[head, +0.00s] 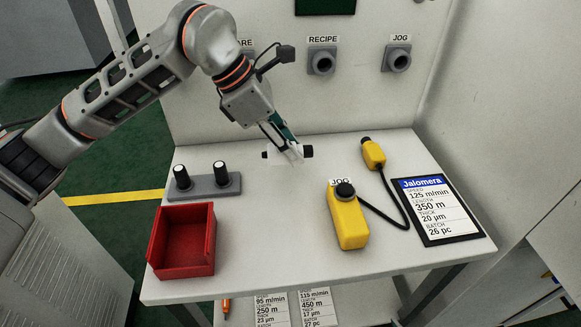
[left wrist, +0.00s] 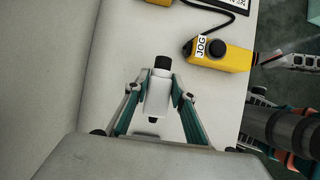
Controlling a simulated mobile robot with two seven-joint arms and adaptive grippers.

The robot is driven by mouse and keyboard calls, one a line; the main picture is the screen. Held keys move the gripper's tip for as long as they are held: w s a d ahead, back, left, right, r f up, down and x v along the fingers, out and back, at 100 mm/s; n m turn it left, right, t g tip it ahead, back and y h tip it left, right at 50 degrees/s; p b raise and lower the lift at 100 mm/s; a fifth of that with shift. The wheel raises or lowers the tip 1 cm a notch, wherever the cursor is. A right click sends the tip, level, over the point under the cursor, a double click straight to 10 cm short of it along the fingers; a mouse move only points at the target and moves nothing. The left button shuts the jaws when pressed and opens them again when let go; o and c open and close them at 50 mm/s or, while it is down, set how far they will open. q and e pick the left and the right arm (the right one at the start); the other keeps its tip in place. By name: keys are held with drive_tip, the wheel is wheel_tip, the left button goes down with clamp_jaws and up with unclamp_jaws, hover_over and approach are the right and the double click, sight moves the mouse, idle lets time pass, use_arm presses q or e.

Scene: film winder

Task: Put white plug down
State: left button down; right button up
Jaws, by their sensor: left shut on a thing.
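My left gripper (head: 291,153) is shut on the white plug (left wrist: 157,97). The plug is a white body with a black end (left wrist: 162,62), held between the two teal-sided fingers. In the head view the fingers mostly cover it, and a black end (head: 308,151) shows on the right. It is over the back middle of the white table (head: 280,240); I cannot tell whether it touches the top. In the left wrist view, part of what looks like my right gripper (left wrist: 287,62) shows at the right edge; its opening is unclear.
A grey holder (head: 206,187) with two black, white-topped pieces stands left, behind a red bin (head: 183,268). A yellow JOG pendant (head: 348,222), its cable and yellow connector (head: 373,153), and the Jalomera card (head: 437,208) lie right. The table's front middle is clear.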

sight(290, 180)
use_arm(q)
wheel_tip(290, 180, down, 5)
drive_tip(key=shift+f+b, duration=0.2)
drive_tip(key=shift+b, duration=0.1)
drive_tip(key=shift+f, duration=0.2)
drive_tip(key=c, duration=1.7)
unclamp_jaws()
drive_tip(key=shift+f, duration=0.1)
